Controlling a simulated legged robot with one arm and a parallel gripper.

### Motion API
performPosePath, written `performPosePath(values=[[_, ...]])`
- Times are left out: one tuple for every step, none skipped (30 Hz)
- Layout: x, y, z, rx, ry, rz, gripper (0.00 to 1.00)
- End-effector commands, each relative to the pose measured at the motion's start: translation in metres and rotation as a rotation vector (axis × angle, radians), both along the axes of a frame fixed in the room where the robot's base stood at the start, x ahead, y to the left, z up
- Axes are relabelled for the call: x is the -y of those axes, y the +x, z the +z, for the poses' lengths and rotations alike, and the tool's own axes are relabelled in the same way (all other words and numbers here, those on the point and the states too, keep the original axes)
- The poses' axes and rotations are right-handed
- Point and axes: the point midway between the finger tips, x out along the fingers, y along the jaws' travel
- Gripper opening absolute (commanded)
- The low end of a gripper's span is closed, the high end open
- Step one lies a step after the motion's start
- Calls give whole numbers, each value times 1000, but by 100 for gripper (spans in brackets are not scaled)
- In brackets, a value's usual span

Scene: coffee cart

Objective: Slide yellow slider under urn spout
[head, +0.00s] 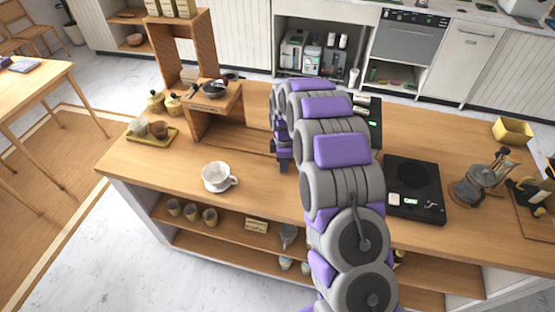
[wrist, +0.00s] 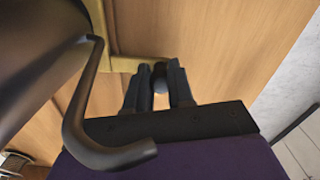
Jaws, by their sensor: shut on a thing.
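In the wrist view, a yellow bar (wrist: 137,63), which looks like the yellow slider, lies on the wooden surface. My gripper (wrist: 160,82) is shut on a small dark, rounded knob between its fingers, at the bar's end. The fingers hide where the knob joins the bar. A large dark rounded body (wrist: 35,40), probably the urn, fills the upper left of the wrist view. A bent dark tube (wrist: 78,120), probably its spout, curves down in front of my gripper. In the head view, my arm hides the slider and urn, and the fingertips cannot be made out.
On the wooden counter (head: 260,190), a white cup (head: 216,174) on a saucer stands left of my arm. A wooden stand (head: 200,70) is at the back left. A black hotplate-like device (head: 414,190) and a glass vessel (head: 475,187) are to the right.

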Motion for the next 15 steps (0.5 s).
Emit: performPosePath(values=[[-1,0,0,1,0,0,0],[-1,0,0,1,0,0,0],[-1,0,0,1,0,0,0],[-1,0,0,1,0,0,0],[-1,0,0,1,1,0,0],[-1,0,0,1,1,0,26],[-1,0,0,1,1,0,29],[-1,0,0,1,1,0,32],[-1,0,0,1,1,0,36],[-1,0,0,1,1,0,39],[-1,0,0,2,1,0,42],[-1,0,0,2,1,0,45],[-1,0,0,2,1,0,48],[-1,0,0,2,1,0,48],[-1,0,0,2,1,0,48]])
